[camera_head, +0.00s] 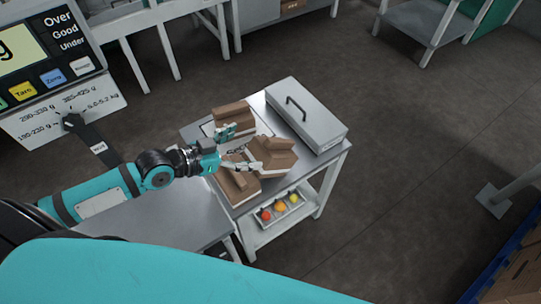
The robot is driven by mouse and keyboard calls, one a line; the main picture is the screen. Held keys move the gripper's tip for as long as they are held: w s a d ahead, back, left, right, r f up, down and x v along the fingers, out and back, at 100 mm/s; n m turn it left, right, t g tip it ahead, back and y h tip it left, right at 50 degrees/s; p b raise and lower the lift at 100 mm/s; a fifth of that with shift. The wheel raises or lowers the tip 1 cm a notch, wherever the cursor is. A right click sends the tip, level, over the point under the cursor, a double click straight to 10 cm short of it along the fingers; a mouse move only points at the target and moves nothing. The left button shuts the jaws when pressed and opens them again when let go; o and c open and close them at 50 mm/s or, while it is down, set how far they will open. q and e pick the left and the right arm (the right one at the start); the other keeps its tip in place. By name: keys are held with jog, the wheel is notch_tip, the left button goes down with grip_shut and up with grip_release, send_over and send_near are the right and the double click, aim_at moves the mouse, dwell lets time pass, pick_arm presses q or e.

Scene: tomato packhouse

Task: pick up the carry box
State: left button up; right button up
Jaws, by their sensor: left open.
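Three brown cardboard boxes with raised ridge-like tops sit on a small grey-topped table: a back box (233,115), a middle box (274,153) and a front box (236,187). A grey box (307,115) with a dark carrying handle on its lid stands at the table's right side. I cannot tell from looks alone which is the carry box. My left gripper (236,149) is open, fingers spread among the brown boxes, one by the back box and one by the middle box. Whether they touch is unclear. My right gripper is out of view.
The table (330,157) has a lower shelf holding a white tray (265,225) of red, orange and yellow fruits. A grey surface (160,225) lies under my left arm. A weighing display (45,50) stands at the upper left.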

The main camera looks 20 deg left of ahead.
aim_at(268, 141)
pick_arm(q)
jog(key=x, duration=0.3)
jog(key=shift+w+d, duration=0.15)
jog(key=x, duration=0.2)
jog(key=p+x, duration=0.1)
jog(key=x, duration=0.1)
jog(key=shift+w+d+r, duration=0.1)
jog(key=shift+w+d, duration=0.1)
jog(key=shift+d, duration=0.2)
jog(key=shift+w+d+f, duration=0.2)
jog(key=shift+w, duration=0.1)
grip_shut()
